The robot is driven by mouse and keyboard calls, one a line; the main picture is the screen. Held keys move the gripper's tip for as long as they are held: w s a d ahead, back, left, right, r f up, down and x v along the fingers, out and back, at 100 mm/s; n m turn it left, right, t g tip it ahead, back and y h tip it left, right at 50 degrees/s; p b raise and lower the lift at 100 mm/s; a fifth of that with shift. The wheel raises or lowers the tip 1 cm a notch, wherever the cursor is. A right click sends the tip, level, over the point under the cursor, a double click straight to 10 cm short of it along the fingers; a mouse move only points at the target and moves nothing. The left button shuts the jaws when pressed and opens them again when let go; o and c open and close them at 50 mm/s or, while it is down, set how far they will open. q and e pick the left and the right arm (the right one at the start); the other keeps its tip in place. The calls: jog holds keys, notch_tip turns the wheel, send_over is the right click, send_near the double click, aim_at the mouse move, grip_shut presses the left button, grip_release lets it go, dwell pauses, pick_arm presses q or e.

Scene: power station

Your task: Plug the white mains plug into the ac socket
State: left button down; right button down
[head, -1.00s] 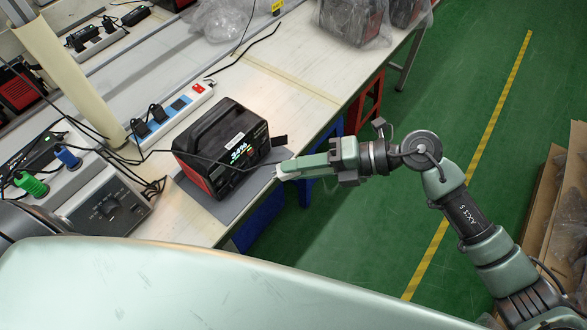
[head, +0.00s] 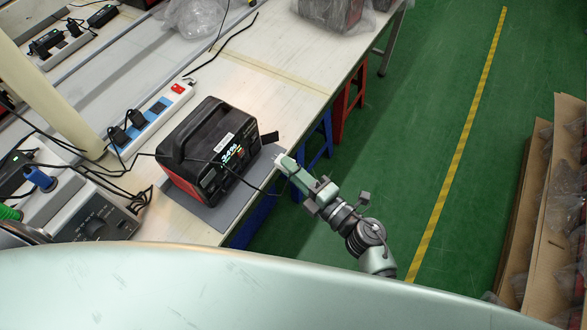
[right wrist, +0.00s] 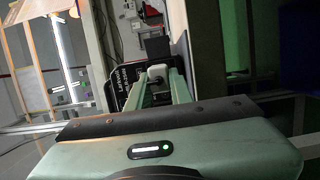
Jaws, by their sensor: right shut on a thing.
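The black and red power station (head: 190,165) stands on a grey mat (head: 238,205), its lit display facing right. A dark flap (head: 269,138) sticks out from its right side. My right gripper (head: 282,163) is shut on the white mains plug (head: 277,156), just right of the station and apart from it. A black cable runs from the plug across the station's front. In the right wrist view the plug (right wrist: 156,73) shows between the fingers (right wrist: 160,88), before the station's dark face (right wrist: 119,84). The ac socket itself cannot be made out. My left gripper is not in view.
A white power strip (head: 158,115) with black plugs lies behind the station. A grey control box (head: 95,222) and tangled cables are at left. The bench edge runs close beside my gripper, with open green floor (head: 420,130) to the right.

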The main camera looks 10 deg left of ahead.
aim_at(275, 163)
jog(key=shift+s+a+b+x, duration=0.1)
jog(key=shift+s+x, duration=0.05)
jog(key=shift+x, duration=0.6)
jog(key=shift+s+a+b+x, duration=0.1)
jog(key=shift+s+x, duration=0.05)
jog(key=shift+x, duration=0.6)
jog(key=shift+s+a+b+x, duration=0.1)
jog(key=shift+s+x, duration=0.05)
jog(key=shift+x, duration=0.6)
jog(key=shift+w+a, duration=0.1)
jog(key=shift+a, duration=0.2)
jog(key=shift+w+a, duration=0.1)
jog(key=shift+a, duration=0.3)
jog(key=shift+a, duration=0.15)
jog(key=c, duration=1.2)
grip_release()
jog(key=v, duration=0.7)
jog(key=shift+s+d+b, duration=0.2)
jog(key=shift+d+b, duration=0.1)
jog(key=shift+d, duration=0.05)
